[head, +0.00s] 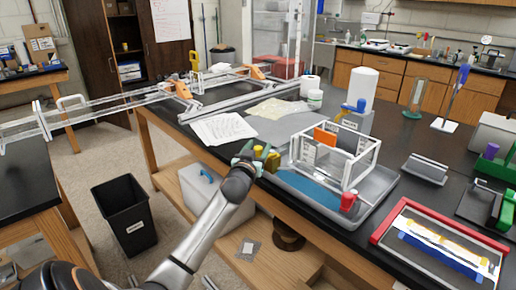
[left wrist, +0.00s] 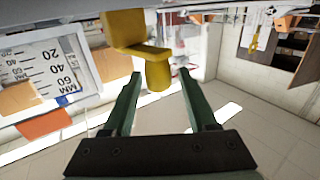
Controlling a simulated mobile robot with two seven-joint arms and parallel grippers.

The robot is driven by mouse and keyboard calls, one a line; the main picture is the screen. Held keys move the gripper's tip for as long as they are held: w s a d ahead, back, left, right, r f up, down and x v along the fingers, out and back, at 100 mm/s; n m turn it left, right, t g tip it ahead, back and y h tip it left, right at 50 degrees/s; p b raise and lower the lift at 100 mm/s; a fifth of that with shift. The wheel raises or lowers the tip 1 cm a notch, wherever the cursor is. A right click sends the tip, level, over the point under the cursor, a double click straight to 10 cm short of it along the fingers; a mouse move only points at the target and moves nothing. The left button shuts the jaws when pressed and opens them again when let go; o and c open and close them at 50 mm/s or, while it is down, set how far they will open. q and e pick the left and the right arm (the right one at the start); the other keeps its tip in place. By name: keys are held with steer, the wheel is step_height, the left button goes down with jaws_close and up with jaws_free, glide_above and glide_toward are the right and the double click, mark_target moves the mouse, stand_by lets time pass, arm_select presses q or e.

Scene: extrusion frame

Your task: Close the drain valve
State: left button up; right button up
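A yellow valve-like fitting with a lever (head: 272,161) is at the left end of the clear-framed box (head: 365,182), which stands in a grey tray (head: 381,208). In the left wrist view the yellow fitting (left wrist: 124,28) hangs from the top, and its lower yellow end (left wrist: 158,76) shows between the green fingertips. I cannot tell whether they touch it. My left gripper (head: 249,153) is open beside the fitting, at the tray's left corner. A red part (head: 348,201) is at the box's front right corner. My right gripper is out of view.
A blue-topped valve (head: 354,106) is by a white canister (head: 363,85) behind the box. A red-rimmed frame (head: 386,230) lies at the right front. Papers (head: 223,129) lie left of the box. A black bin (head: 125,213) stands on the floor.

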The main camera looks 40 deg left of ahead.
arm_select(q)
jaws_close()
